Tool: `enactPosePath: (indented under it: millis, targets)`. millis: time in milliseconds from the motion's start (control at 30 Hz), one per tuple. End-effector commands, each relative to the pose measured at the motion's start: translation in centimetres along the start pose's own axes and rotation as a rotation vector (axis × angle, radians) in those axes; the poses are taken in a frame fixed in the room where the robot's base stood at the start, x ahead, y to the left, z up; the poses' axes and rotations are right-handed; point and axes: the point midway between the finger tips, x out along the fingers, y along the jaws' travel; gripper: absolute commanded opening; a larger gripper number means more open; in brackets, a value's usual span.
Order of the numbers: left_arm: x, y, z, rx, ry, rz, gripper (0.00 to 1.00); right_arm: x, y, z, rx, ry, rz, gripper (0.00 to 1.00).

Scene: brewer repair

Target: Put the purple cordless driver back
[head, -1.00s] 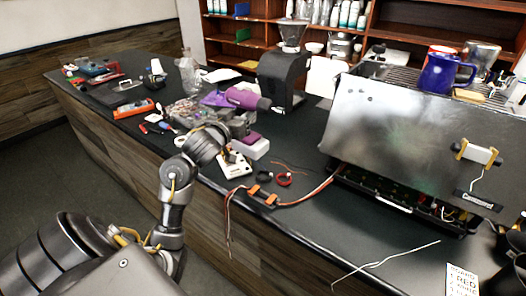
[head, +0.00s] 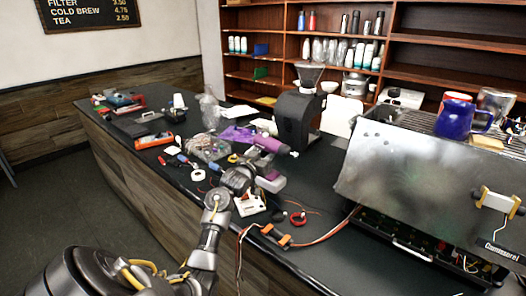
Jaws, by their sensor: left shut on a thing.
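The purple cordless driver (head: 269,144) is in the middle of the head view, its body level and its dark tip pointing right, towards the coffee grinder. My left gripper (head: 243,176) is shut on it below the body, and the wrist hides most of the handle. A purple and pale block (head: 272,182), which looks like the driver's base, shows just right of the gripper. I cannot tell whether it touches the counter. A flat purple patch (head: 236,133) lies on the counter behind and left of the driver. My right gripper is not in view.
The black grinder (head: 295,119) stands behind the driver, and the open brewer (head: 400,180) is at right. A white device (head: 249,204), red wire coil (head: 298,218) and orange-clamped cable (head: 275,235) lie in front. Loose tools and a clear tray (head: 207,148) lie left.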

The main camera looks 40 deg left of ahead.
Motion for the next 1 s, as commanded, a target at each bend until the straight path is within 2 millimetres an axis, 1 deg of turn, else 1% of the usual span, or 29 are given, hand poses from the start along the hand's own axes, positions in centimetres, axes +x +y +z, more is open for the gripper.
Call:
enactPosePath:
  millis: [33, 100, 367, 533, 700, 1000]
  targets:
    - [0.3, -0.2, -0.1, -0.001, 0.008, -0.001, 0.0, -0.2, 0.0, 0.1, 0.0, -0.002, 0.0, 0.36]
    - [0.6, -0.3, 0.2, 0.0, 0.009, 0.0, 0.0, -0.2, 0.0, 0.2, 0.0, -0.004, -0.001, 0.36]
    - [1.0, -0.4, 0.7, -0.001, 0.009, 0.0, 0.0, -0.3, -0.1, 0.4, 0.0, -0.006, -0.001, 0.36]
    - [1.1, -0.6, 2.6, -0.001, 0.006, 0.0, 0.0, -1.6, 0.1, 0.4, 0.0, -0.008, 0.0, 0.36]
    - [1.1, -0.8, 3.8, 0.001, 0.01, 0.0, 0.0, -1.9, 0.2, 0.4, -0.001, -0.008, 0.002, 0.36]
    - [1.1, -0.8, 4.0, 0.002, 0.01, 0.0, 0.0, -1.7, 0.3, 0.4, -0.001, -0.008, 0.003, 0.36]
